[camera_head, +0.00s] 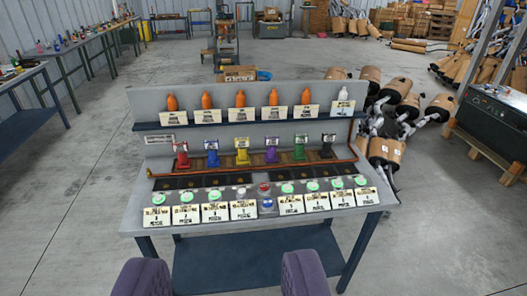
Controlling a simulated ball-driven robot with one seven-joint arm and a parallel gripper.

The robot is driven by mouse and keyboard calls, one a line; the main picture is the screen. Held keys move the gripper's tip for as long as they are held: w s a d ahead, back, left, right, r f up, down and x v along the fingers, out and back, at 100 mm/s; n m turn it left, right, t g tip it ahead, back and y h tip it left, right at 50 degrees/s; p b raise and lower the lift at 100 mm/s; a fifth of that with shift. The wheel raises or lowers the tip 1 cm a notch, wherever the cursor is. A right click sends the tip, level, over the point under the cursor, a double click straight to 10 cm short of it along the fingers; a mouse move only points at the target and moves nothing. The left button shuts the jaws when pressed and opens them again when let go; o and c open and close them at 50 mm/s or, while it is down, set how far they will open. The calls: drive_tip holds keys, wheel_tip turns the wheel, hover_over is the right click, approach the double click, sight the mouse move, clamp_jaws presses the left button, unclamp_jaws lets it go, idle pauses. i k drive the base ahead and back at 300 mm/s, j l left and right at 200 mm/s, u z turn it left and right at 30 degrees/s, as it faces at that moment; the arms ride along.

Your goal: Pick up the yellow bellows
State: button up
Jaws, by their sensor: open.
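The yellow bellows (242,151) stands upright in a row of coloured bellows on the grey workbench (130,215), below the upper shelf. The blue bellows (211,153) is on its left and the purple bellows (270,151) on its right. My gripper (222,275) shows as two purple fingers at the bottom edge, wide apart with nothing between them. It is open, well short of the bench and apart from the bellows.
The row also has red (181,155), green (299,148) and black (328,147) bellows. Several orange bottles (206,100) and a white bottle (343,94) stand on the shelf above. Green buttons and label cards line the bench front. Mufflers (388,152) are piled at right.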

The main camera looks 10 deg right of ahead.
sight(242, 144)
drive_tip(key=i+j+u, duration=0.15)
drive_tip(key=i, duration=2.4)
drive_tip(key=l, duration=0.1)
